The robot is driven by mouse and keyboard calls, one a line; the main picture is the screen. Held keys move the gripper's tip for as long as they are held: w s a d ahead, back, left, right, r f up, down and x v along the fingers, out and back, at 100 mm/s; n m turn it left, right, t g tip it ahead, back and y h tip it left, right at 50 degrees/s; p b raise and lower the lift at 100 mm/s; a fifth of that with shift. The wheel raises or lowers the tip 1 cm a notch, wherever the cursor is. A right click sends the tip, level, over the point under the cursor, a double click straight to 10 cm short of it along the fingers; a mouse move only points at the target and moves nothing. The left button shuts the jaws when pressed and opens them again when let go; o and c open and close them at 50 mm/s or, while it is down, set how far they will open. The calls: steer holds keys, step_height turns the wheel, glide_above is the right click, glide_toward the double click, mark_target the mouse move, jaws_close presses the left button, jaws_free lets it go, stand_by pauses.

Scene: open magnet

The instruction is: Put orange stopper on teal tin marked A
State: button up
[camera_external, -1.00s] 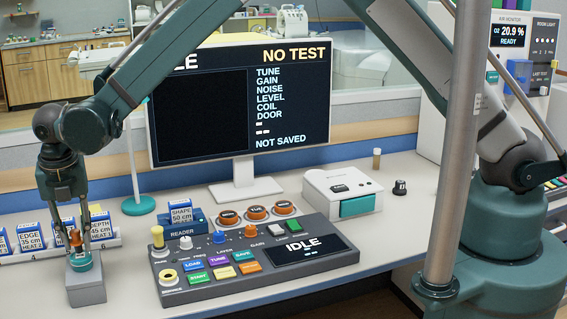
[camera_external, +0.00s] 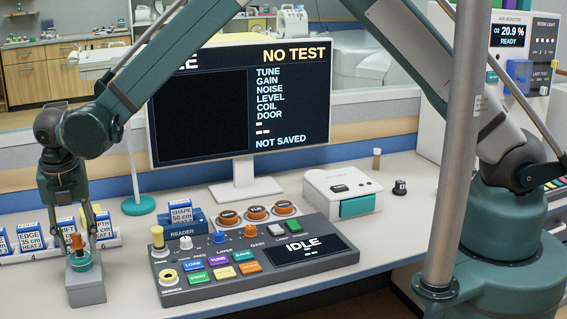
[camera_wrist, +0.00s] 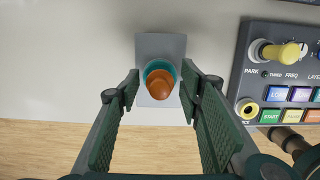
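The orange stopper (camera_external: 78,243) sits upright on the teal tin (camera_external: 82,263), which stands on a grey block at the front left. In the wrist view, the stopper (camera_wrist: 159,85) covers most of the tin (camera_wrist: 152,66), and a teal rim shows around it. No letter A is readable on the tin. My gripper (camera_wrist: 160,80) is open, with one finger on each side of the stopper and visible gaps between. In the external view, my gripper (camera_external: 80,246) points down over the block. I cannot tell how firmly the stopper is seated.
The grey block (camera_external: 87,292) stands near the table's front edge. A rack of blue-and-white blocks (camera_external: 30,243) lies close behind my gripper. The control console (camera_external: 255,262) with knobs and buttons is to the right. Bare tabletop lies between block and console.

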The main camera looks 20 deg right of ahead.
mark_target(87, 244)
steer(key=shift+r, duration=0.15)
step_height(87, 244, up, 12)
steer(key=s, duration=0.1)
steer(key=shift+s, duration=0.4)
stand_by(0.7)
steer(key=shift+d, duration=0.1)
stand_by(0.4)
